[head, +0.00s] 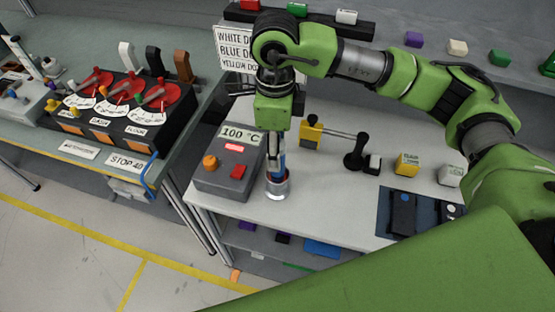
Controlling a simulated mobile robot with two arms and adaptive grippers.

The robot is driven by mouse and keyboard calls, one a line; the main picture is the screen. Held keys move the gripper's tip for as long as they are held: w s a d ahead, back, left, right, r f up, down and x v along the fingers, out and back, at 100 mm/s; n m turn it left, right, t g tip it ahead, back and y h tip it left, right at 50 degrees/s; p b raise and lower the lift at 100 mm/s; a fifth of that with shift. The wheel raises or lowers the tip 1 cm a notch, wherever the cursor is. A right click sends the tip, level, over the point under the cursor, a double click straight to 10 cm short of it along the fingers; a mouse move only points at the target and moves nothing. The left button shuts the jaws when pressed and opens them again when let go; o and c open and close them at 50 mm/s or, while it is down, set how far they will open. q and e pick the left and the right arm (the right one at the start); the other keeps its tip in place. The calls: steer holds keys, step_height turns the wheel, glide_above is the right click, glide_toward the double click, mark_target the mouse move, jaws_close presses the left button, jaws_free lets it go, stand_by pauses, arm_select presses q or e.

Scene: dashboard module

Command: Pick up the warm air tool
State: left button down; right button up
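The warm air tool appears to be the slim blue-and-silver thing (279,161) standing upright in a round metal holder (277,187) on the white bench. It is mostly hidden by my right gripper (276,152), which points straight down over it with its fingers beside the blue part. I cannot tell whether the fingers are closed on it. My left gripper is not in view.
A grey box reading 100 °C (228,165) stands close left of the holder. A yellow block with a rod (312,132), a black stand (356,152) and a dark blue mat (384,222) are to the right. A panel with red dials (124,110) is on the left bench.

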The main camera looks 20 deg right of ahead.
mark_target(276, 177)
steer(key=shift+f, duration=0.85)
step_height(276, 177, down, 5)
steer(key=p, duration=0.3)
steer(key=shift+d+r, duration=0.1)
steer(key=shift+r, duration=0.1)
steer(key=shift+f, duration=0.4)
steer(key=shift+w, duration=0.1)
steer(key=c, duration=1.2)
